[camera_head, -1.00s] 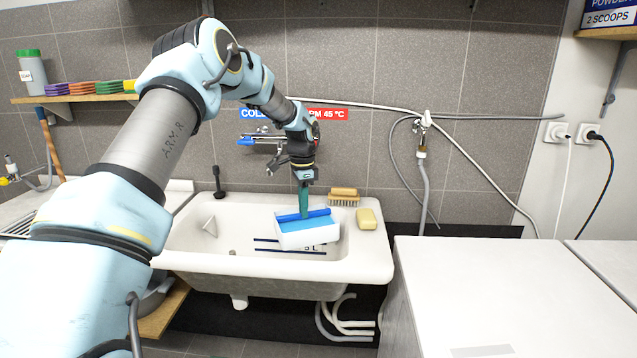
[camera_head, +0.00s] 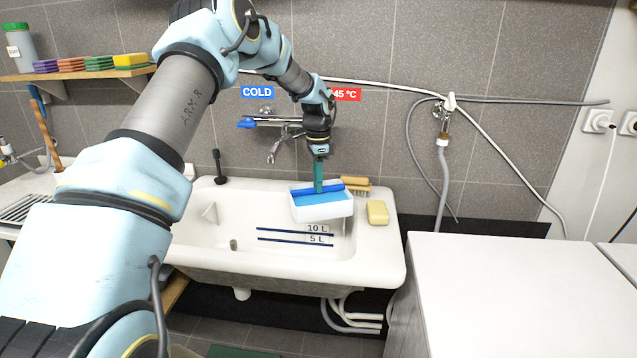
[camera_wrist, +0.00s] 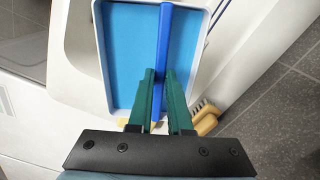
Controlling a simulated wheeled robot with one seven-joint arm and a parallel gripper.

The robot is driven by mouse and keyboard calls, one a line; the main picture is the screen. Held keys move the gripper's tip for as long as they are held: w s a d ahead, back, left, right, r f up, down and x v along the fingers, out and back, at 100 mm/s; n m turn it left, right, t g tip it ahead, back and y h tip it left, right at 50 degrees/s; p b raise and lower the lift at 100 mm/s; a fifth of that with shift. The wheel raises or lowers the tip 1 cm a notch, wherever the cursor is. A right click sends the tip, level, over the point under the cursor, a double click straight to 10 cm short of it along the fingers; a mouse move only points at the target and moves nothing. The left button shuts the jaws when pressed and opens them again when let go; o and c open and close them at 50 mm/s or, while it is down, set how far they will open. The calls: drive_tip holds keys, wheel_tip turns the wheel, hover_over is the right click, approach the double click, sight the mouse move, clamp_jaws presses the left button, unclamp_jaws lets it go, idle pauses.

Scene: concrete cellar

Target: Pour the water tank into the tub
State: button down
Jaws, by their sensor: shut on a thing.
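The water tank (camera_head: 335,208) is a white open box with blue water in it and a blue bar handle (camera_head: 330,188) across its top. It hangs over the right part of the white tub (camera_head: 215,252), looking near level. My gripper (camera_head: 319,188) points down from above and is shut on the blue handle. In the wrist view the green fingers of my gripper (camera_wrist: 165,98) lie either side of the handle (camera_wrist: 165,40), and the water tank (camera_wrist: 98,45) shows beyond them. The tub's inner wall bears dark lines marked 10 L and 5 L.
A yellow sponge (camera_head: 377,213) and a wooden brush (camera_head: 355,184) lie on the tub's right rim. A tap (camera_head: 280,140) is on the wall behind, left of my gripper. A black-handled plunger-like tool (camera_head: 219,168) stands at the back left. A white-topped unit (camera_head: 510,280) stands at right.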

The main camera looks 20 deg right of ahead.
drive_tip(key=shift+s+f+t+b, duration=0.25)
drive_tip(key=shift+f+t+b, duration=0.7)
drive_tip(key=shift+b, duration=1.45)
drive_tip(key=shift+r, duration=0.15)
drive_tip(key=shift+s+t+b, duration=0.1)
drive_tip(key=shift+t+b, duration=0.15)
drive_tip(key=shift+b, duration=0.45)
drive_tip(key=shift+s+r+t+b, duration=0.15)
drive_tip(key=shift+r+t+b, duration=0.2)
drive_tip(key=shift+b, duration=0.2)
drive_tip(key=shift+s+t+b, duration=0.2)
drive_tip(key=shift+t+b, duration=0.15)
drive_tip(key=shift+b, duration=1)
drive_tip(key=shift+s+r+t+b, duration=0.1)
drive_tip(key=shift+r+t+b, duration=0.2)
drive_tip(key=shift+b, duration=0.35)
drive_tip(key=shift+f+b, duration=0.1)
drive_tip(key=shift+b, duration=0.45)
drive_tip(key=t+b, duration=0.1)
drive_tip(key=b, duration=0.2)
drive_tip(key=shift+s+h, duration=0.3)
